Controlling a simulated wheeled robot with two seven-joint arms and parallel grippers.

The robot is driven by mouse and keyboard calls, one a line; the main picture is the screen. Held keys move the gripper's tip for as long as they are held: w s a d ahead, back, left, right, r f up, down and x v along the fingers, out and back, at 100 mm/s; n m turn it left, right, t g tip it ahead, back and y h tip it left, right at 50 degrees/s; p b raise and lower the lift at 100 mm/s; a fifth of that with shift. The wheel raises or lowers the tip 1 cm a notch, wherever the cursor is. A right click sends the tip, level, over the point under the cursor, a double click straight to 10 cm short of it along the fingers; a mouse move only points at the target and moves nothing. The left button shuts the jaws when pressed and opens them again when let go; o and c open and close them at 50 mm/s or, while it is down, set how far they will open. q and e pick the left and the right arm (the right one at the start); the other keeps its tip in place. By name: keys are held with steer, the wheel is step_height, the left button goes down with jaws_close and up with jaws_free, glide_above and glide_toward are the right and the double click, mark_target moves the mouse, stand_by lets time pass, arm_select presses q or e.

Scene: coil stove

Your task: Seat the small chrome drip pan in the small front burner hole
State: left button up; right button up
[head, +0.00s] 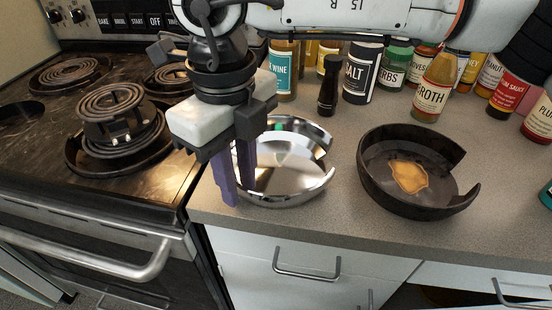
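The chrome drip pan (285,180) lies on the counter right of the stove, shiny, with a notch in its right rim. My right gripper (236,192) points down at the pan's left rim, with its purple fingers in front of and beside that rim. The fingers hide part of the rim, so I cannot tell whether they grip it. A dark round opening (16,112) in the stovetop, cut by the left picture edge, looks like the front left burner hole and shows no coil. My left gripper is not in view.
A dark, stained drip pan (410,178) lies to the right on the counter. A coil (114,112) sits raised over the front right burner. Two more coils are behind. Bottles and jars (362,72) line the counter's back. An oven handle (95,265) juts out in front.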

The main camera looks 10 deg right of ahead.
steer(key=shift+r+p, duration=0.4)
steer(key=shift+r, duration=0.5)
steer(key=shift+c, duration=0.4)
jaws_close()
stand_by(1.3)
steer(key=shift+r, duration=0.15)
steer(key=shift+r+p, duration=2.05)
steer(key=shift+r, duration=1.35)
